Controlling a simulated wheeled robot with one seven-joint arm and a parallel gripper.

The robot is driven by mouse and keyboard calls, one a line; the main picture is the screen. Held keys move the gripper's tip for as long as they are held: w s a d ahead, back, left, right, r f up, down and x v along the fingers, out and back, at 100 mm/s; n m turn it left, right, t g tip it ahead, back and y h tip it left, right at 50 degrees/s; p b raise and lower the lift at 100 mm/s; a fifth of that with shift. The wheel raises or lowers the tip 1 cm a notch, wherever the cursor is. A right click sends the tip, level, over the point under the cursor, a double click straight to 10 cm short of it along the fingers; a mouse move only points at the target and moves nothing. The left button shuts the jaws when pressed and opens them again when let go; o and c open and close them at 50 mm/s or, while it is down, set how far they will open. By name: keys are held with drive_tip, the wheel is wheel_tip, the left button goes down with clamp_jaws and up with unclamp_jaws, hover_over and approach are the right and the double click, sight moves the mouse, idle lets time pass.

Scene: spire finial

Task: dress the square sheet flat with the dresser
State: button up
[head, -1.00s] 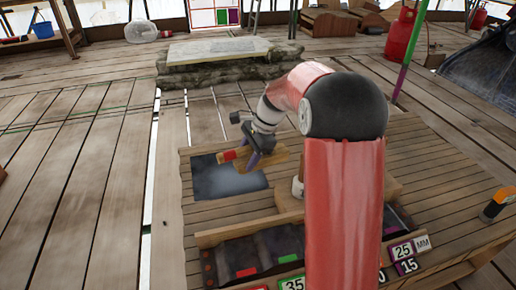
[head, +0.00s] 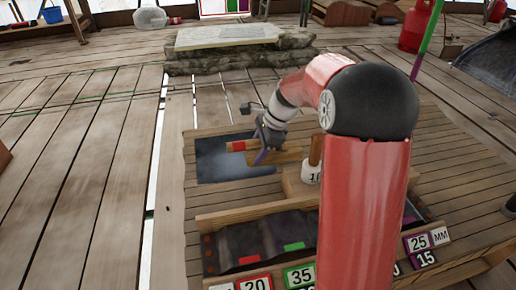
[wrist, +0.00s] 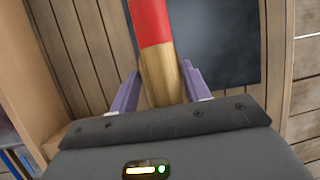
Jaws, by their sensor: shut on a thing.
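The square sheet (head: 222,168) is dark grey and lies on the plank bench top, left of centre in the head view. It also fills the upper right of the wrist view (wrist: 220,45). My gripper (head: 264,152) is shut on the dresser (head: 286,157), a wooden bar with a red part (head: 237,146) at one end. In the wrist view the dresser (wrist: 162,75) sits between the two purple fingers, its red end pointing away. The dresser overlaps the sheet's far right part in the head view. I cannot tell whether it touches the sheet.
An open wooden tray (head: 225,219) with dark compartments and numbered tags lies nearer on the bench. A wooden handle (head: 315,150) stands upright right of the sheet, beside a white tag. A stone slab (head: 225,37) on a rough base stands beyond the bench.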

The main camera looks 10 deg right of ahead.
idle(0.4)
drive_tip(key=shift+o, duration=0.2)
drive_tip(key=shift+f+b, duration=0.85)
drive_tip(key=shift+f, duration=1.05)
drive_tip(key=shift+c, duration=0.6)
drive_tip(key=shift+r, duration=0.1)
wheel_tip(320, 180, up, 4)
drive_tip(key=p, duration=0.4)
drive_tip(key=shift+r+p, duration=0.2)
drive_tip(key=shift+p, duration=0.15)
drive_tip(key=shift+f, duration=0.2)
